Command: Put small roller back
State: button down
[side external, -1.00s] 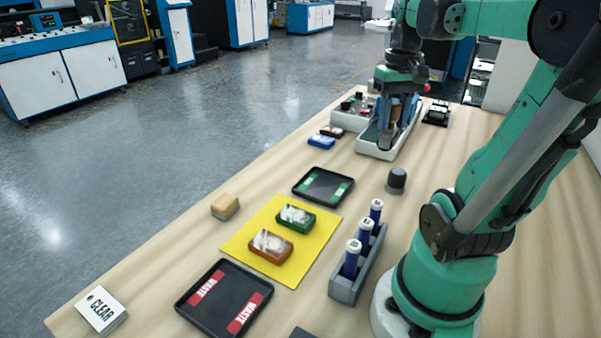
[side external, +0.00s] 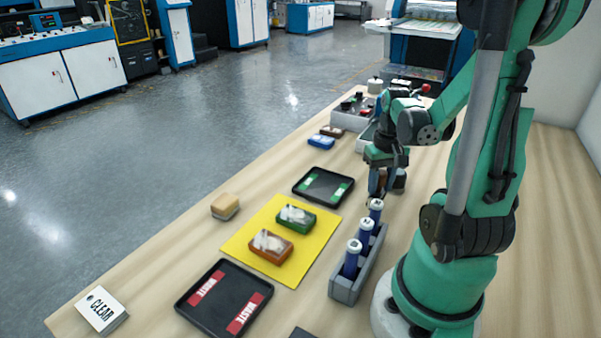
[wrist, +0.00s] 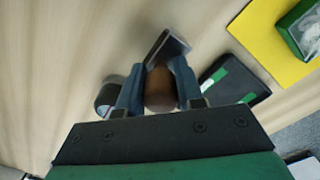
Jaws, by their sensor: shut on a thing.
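My gripper (side external: 378,190) hangs low over the table, between the dark round holder (side external: 398,180) and the black tray with green strips. In the wrist view my gripper (wrist: 158,82) has its blue fingers closed on a brown rounded piece with a dark grey flat part (wrist: 166,48), which looks like the small roller (wrist: 158,92). The fingers hide part of it. The dark round holder also shows in the wrist view (wrist: 110,94), just left of the fingers. I cannot tell whether the held piece touches the table.
A grey rack (side external: 345,287) with three blue tubes stands in front of my gripper. The black green-striped tray (side external: 325,172) and yellow mat (side external: 245,232) with two boxes lie left. A waste tray (side external: 222,305) is at the front. Bare table lies right of my arm.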

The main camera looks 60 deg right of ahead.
jog(key=shift+f, duration=0.5)
jog(key=shift+f, duration=0.1)
jog(key=c, duration=0.6)
grip_release()
jog(key=shift+o, duration=0.2)
notch_tip(320, 180, up, 12)
jog(key=shift+f, duration=0.1)
jog(key=shift+w+a, duration=0.2)
jog(key=shift+w, duration=0.05)
jog(key=w+a+n+t, duration=0.3)
jog(key=w+a+n, duration=0.1)
jog(key=a, duration=0.6)
jog(key=w+a+f+n+t, duration=0.1)
jog(key=w+a+n+t, duration=0.3)
jog(key=w+a, duration=0.3)
jog(key=a+n, duration=0.1)
jog(key=a, duration=0.2)
jog(key=shift+w+f, duration=0.25)
